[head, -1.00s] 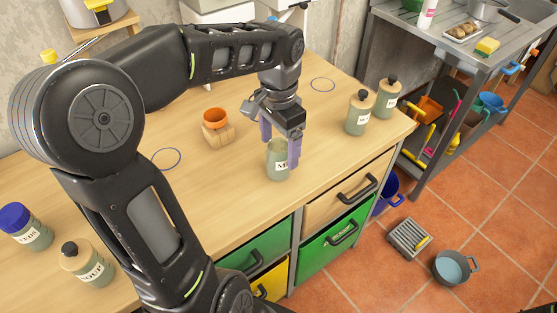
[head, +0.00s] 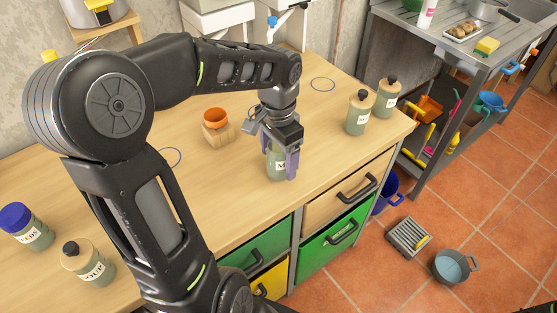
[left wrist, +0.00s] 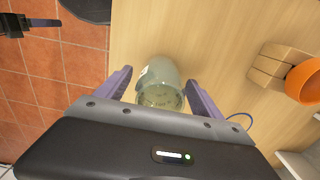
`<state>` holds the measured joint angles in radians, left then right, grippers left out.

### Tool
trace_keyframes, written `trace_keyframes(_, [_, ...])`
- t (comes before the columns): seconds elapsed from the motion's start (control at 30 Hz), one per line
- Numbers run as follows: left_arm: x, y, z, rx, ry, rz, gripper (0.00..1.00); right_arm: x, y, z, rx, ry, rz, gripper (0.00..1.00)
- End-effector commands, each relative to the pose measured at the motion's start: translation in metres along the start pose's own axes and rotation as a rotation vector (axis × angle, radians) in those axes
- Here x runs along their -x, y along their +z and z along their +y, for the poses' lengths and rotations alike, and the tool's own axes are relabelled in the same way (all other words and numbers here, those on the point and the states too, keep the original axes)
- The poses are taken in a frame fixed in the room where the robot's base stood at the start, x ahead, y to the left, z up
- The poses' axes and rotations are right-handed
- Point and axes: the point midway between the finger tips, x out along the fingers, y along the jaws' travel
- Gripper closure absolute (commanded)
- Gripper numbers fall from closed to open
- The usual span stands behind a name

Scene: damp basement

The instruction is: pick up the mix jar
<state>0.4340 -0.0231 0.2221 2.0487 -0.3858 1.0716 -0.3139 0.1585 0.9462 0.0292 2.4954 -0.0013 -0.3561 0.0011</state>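The mix jar (head: 272,166) is a grey-green glass jar with a white label, of which only an "M" shows. It stands upright on the wooden worktop near its front edge. My left gripper (head: 282,163) points down over it, open, with its purple fingers on either side of the jar. In the left wrist view, the open-topped jar (left wrist: 158,88) lies between the spread fingers (left wrist: 160,82), with a gap visible at the right finger. A dark part with a finger-like bar at that view's upper left looks like my right gripper (left wrist: 42,22); its opening cannot be made out.
An orange cup (head: 215,116) on a wooden block (head: 217,135) stands left of the jar. Two black-topped labelled jars (head: 359,114) (head: 386,98) stand at the right; a blue-lidded jar (head: 34,232) and another jar (head: 88,265) stand at the left. Drawers (head: 338,201) lie below the worktop.

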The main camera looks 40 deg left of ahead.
Motion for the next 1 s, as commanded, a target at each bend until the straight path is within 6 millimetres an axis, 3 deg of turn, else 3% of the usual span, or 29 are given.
trace_keyframes(0.9, [0.0004, -0.0002, -0.0001, 0.000, 0.000, 0.001, 0.99, 0.0001, 0.0000, 0.0000, 0.000, 0.000, 0.000, 0.39])
trace_keyframes(1.0, [0.0004, -0.0002, -0.0001, 0.000, 0.000, 0.001, 1.00, 0.0001, 0.0000, -0.0001, 0.000, 0.000, 0.000, 0.39])
